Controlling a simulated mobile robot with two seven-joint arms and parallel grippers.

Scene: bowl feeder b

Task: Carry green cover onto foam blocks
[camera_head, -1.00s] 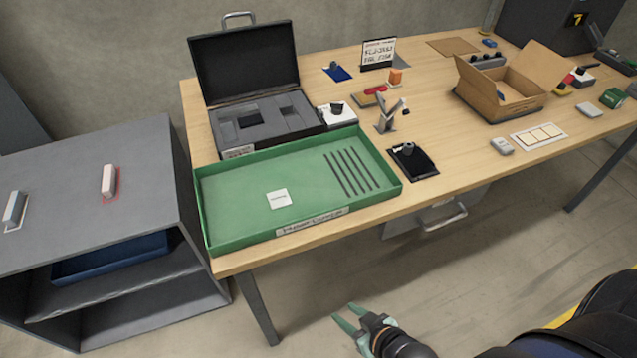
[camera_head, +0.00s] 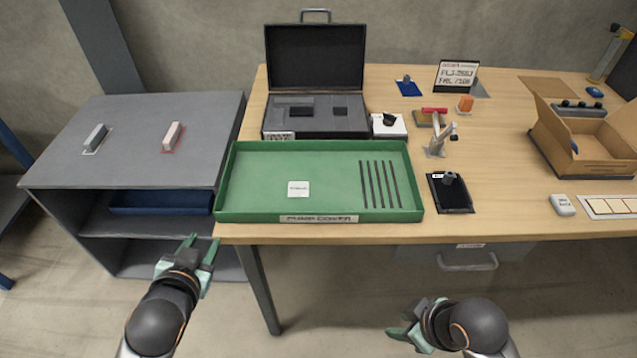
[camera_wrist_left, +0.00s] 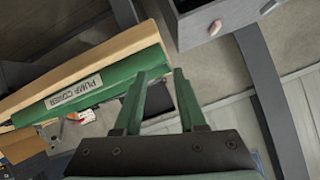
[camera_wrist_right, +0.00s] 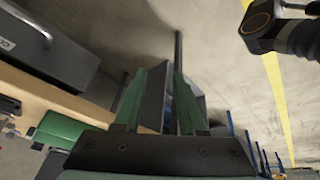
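The green cover (camera_head: 316,202) is a shallow green tray labelled PUMP COVER, lying on the front left of the table. A white square tag and several dark slots show on it. Two small blocks, one grey (camera_head: 95,138) and one pale pink (camera_head: 172,135), stand apart on the grey cabinet, each in a marked outline; they may be the foam blocks. My left gripper (camera_head: 202,246) is open and empty, in front of the gap between cabinet and table. The left wrist view shows the cover's labelled edge (camera_wrist_left: 45,106). My right gripper (camera_head: 402,325) is open and empty, before the table.
The grey cabinet (camera_head: 135,178) stands left of the table (camera_head: 480,228), with a blue tray (camera_head: 160,203) on its shelf. Behind the cover is an open black case (camera_head: 316,55). A black pad (camera_head: 451,193) lies to its right. A cardboard box (camera_head: 580,160) is farther right.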

